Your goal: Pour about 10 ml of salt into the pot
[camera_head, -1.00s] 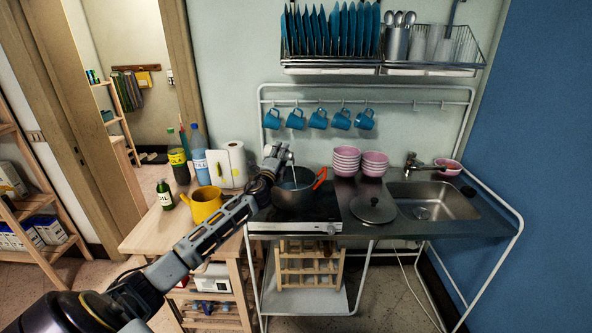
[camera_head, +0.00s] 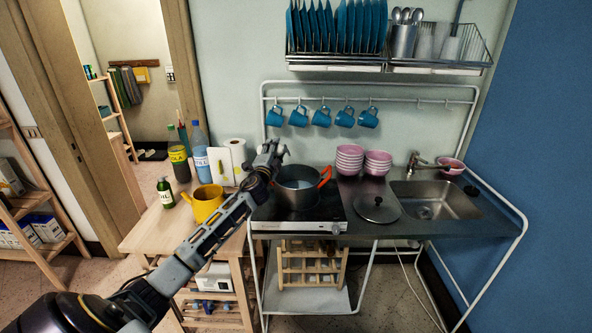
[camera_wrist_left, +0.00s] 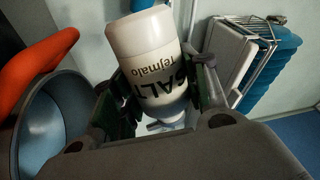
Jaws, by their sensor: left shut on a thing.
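The dark pot (camera_head: 297,197) with orange-red handles stands on the stove (camera_head: 296,222). Its inside looks bluish and smooth. In the left wrist view the pot (camera_wrist_left: 63,128) is at the left, with an orange handle (camera_wrist_left: 40,52) close by. My left gripper (camera_head: 270,153) is above and just left of the pot's rim. In the left wrist view the gripper (camera_wrist_left: 160,95) is shut on a white salt bottle (camera_wrist_left: 148,48) with dark lettering, seen tilted. In the head view the bottle is not clearly visible. My right gripper is not in view.
A lid (camera_head: 376,209) lies right of the stove, before pink bowl stacks (camera_head: 349,159) and the sink (camera_head: 435,205). A yellow pot (camera_head: 205,204), bottles (camera_head: 200,152) and a paper roll (camera_head: 238,157) stand left. Blue mugs (camera_head: 322,116) hang behind.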

